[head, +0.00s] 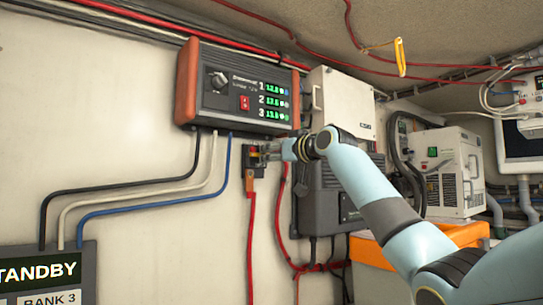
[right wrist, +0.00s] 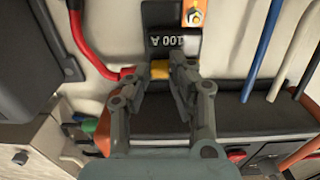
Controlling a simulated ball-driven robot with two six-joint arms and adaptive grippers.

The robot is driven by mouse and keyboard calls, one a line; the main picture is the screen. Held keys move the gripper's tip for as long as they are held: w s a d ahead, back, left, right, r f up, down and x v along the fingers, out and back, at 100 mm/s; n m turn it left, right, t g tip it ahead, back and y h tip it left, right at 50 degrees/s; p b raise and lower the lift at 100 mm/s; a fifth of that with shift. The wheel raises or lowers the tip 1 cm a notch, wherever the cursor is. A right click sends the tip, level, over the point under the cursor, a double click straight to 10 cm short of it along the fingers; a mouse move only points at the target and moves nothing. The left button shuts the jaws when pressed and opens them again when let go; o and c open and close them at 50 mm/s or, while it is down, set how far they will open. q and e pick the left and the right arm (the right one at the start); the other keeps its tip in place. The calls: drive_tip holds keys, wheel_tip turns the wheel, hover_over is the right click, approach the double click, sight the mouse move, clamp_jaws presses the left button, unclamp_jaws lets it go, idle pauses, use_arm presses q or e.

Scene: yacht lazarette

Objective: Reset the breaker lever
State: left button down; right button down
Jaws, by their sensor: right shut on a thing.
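The breaker (head: 255,168) is a small dark block on the wall below the orange-ended panel in the head view. In the right wrist view the breaker (right wrist: 166,43) shows a "100 A" label, upside down, and a short yellow lever (right wrist: 160,69). My right gripper (head: 275,151) reaches in from the right at the breaker's front. In the right wrist view my right gripper (right wrist: 162,73) has its fingertips on both sides of the yellow lever, shut on it. The fingers partly hide the lever. My left gripper is not in view.
A display panel (head: 243,88) with green digits hangs just above the breaker. Red cables (head: 250,230) run down below it. A dark grey box (head: 333,195) and a white box (head: 341,103) are close on the right. A STANDBY sign (head: 45,272) is at lower left.

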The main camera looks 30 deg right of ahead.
drive_tip(key=c, duration=1.2)
unclamp_jaws()
drive_tip(key=s+d, duration=0.1)
drive_tip(key=s, duration=1.1)
drive_tip(key=shift+d, duration=0.3)
drive_tip(key=shift+w, duration=0.1)
drive_tip(key=shift+f, duration=0.1)
